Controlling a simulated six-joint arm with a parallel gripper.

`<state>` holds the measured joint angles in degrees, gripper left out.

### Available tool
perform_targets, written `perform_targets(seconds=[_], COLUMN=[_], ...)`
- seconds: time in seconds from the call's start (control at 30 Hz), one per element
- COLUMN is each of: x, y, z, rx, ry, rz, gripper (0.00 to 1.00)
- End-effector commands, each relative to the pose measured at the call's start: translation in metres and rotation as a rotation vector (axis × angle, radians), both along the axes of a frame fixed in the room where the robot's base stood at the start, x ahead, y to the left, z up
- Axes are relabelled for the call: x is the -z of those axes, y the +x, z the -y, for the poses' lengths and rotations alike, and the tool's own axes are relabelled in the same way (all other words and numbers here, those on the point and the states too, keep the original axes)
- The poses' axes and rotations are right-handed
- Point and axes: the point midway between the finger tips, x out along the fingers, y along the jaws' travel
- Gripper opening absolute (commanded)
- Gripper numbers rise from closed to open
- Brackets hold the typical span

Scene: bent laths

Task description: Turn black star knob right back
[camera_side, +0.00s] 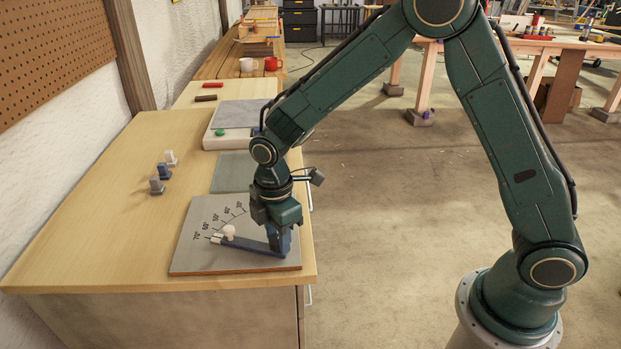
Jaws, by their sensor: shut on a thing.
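A grey board (190,258) with a printed angle scale lies on the near part of the bench. A dark blue lath (250,244) lies across it, with its left end by the scale near the 70° mark. A pale round knob (228,232) stands at that left end. I see no black star knob; my gripper and arm hide part of the board's right side. My gripper (280,248) points down at the lath's right end and appears shut on the lath there. The exact contact is hidden.

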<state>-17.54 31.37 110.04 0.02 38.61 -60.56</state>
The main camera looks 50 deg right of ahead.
Motion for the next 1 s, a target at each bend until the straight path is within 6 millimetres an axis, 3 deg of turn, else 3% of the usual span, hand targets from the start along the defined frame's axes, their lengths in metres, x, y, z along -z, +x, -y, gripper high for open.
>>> perform_targets(seconds=[0.57, 0.6, 0.67, 1.0], x=[-0.0006, -0.0006, -0.0006, -0.0008], y=[0.0008, 0.0008, 0.0007, 0.0002], z=[-0.0009, -0.0009, -0.0008, -0.0004], rx=[-0.042, -0.042, -0.042, -0.041], ry=[0.002, 0.002, 0.002, 0.001], rz=[0.004, 0.004, 0.002, 0.001], gripper=[0.11, 0.42, 0.54, 0.56])
